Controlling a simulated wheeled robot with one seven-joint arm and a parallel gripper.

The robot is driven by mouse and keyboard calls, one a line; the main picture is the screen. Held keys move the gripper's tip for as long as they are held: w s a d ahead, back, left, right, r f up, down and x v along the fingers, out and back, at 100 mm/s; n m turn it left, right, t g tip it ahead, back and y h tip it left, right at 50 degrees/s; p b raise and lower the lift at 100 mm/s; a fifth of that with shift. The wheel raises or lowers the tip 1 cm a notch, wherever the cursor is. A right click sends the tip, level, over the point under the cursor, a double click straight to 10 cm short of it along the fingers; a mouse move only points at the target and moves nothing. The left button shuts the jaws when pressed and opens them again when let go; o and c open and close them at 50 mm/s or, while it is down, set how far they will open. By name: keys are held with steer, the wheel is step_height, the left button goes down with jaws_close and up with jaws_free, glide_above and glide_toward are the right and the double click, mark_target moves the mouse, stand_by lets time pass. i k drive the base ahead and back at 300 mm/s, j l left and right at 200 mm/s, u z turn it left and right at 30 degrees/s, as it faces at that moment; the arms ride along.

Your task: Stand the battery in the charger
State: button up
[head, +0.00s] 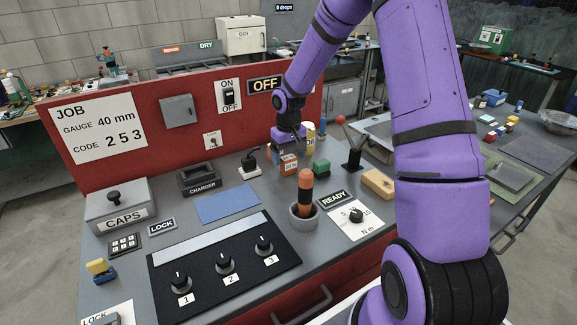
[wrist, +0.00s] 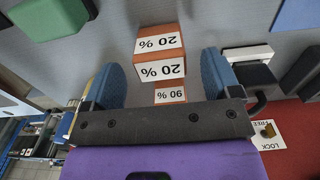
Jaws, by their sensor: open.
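An orange battery block (head: 289,163) with a white label stands on the bench. In the wrist view, the nearer battery reads "20 %" (wrist: 160,55). A second orange block reading "90 %" (wrist: 170,94) lies behind it, partly hidden by my gripper's crossbar. My gripper (head: 289,143) is at the batteries, behind the front one in the head view. In the wrist view, its blue fingers (wrist: 165,78) are spread wide and nothing is gripped. I cannot tell their exact height. The charger (head: 199,180) is a dark cradle to the left, and its slot looks empty.
A black switch on a white base (head: 249,165) stands between charger and batteries. A green block (head: 321,169), an orange-and-black tool in a grey cup (head: 304,213) and a red-knobbed lever (head: 350,150) are nearby. A blue mat (head: 227,204) lies clear before the charger. A red panel (head: 150,165) rises behind.

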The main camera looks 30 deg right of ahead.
mark_target(198, 177)
steer(key=i+j, duration=0.1)
steer(key=j, duration=1.3)
